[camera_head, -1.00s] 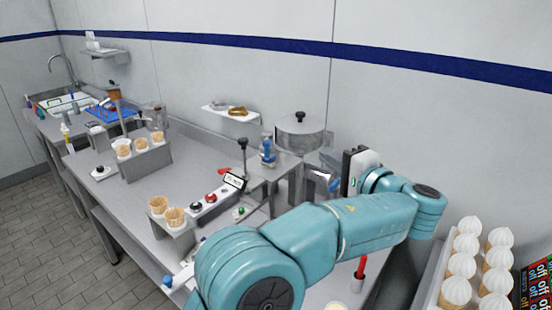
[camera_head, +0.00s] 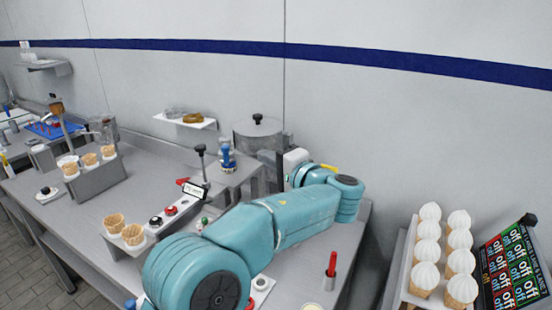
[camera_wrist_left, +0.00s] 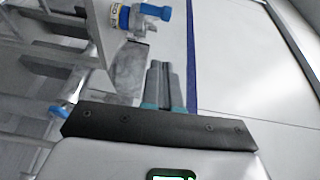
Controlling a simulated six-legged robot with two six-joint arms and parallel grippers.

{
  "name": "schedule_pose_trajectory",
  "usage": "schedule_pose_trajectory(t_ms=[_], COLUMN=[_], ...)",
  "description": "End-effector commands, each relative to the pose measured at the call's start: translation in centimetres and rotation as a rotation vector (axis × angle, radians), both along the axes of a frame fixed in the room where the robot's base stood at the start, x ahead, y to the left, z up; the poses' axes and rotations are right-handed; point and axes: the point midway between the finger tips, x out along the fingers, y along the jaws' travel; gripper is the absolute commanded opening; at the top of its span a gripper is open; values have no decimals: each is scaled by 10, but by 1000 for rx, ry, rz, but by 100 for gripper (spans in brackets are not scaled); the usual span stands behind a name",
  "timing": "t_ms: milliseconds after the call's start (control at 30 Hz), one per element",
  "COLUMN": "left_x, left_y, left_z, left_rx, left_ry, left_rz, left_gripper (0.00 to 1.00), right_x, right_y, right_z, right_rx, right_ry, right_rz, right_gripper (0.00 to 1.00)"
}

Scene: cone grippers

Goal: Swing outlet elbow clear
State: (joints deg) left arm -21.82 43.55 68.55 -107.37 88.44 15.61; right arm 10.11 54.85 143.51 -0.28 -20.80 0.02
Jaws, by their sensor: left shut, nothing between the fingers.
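My left arm reaches across the bench in the head view. Its gripper is mostly hidden there behind my own arm and wrist. In the left wrist view my left gripper (camera_wrist_left: 165,85) is shut and empty, its fingers together. I cannot tell for certain whether this fitting is the outlet elbow. The fingers are apart from the labelled fitting. My right gripper is not in view.
Cone holders and buttons (camera_head: 155,221) lie left of my arm. A tray of white-topped cones (camera_head: 404,292) and a sign board (camera_head: 511,265) are at the right. A red-handled tool (camera_head: 332,264) stands in front.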

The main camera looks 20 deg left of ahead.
Motion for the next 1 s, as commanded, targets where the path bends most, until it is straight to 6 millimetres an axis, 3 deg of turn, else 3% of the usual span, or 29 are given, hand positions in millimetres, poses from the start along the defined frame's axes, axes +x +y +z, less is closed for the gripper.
schedule_pose_trajectory(t_ms=[167,400,867,1000], left_x=[19,10,8,5], left_y=[36,68,74,79], left_z=[2,-1,-3,-8], left_rx=[0,0,0,-2], left_ry=[2,1,-1,-3], left_rz=[4,2,0,-28], left_gripper=[0,0,0,0], right_x=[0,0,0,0], right_y=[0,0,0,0], right_z=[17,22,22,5], right_rx=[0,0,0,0], right_ry=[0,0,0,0], right_rz=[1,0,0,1], right_gripper=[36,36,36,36])
